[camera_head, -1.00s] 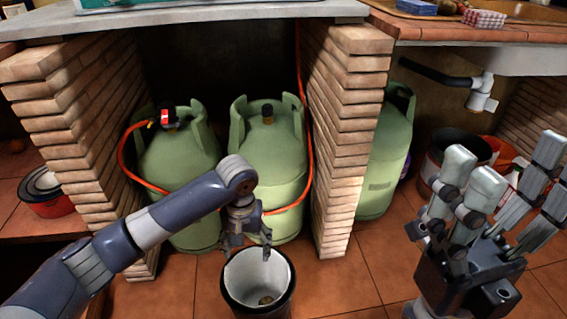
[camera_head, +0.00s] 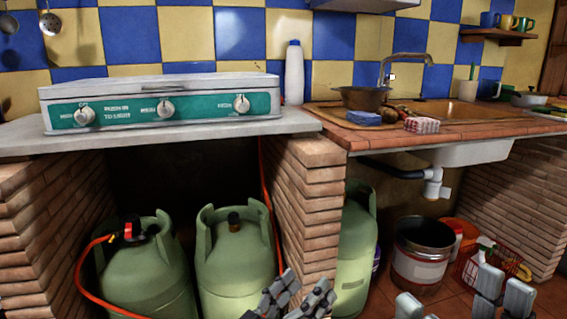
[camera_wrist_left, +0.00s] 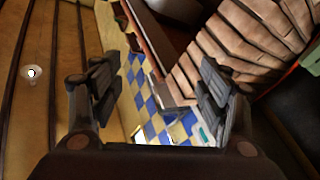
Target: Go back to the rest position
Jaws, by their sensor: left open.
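My left gripper (camera_head: 290,301) shows at the bottom middle of the head view, in front of the brick pillar, with only its finger ends in view. In the left wrist view the left gripper (camera_wrist_left: 158,92) has its two fingers wide apart with nothing between them. My right gripper (camera_head: 462,300) shows at the bottom right of the head view. Only its pale finger ends are in view, spread apart, with no object seen between them. The rest of both arms is below the head view.
Green gas cylinders (camera_head: 235,262) stand under the counter, linked by an orange hose. A stove (camera_head: 165,110) and a white bottle (camera_head: 294,75) stand on top. A brick pillar (camera_head: 305,200) is close behind my left gripper. A bucket (camera_head: 421,250) and red basket (camera_head: 470,269) stand right.

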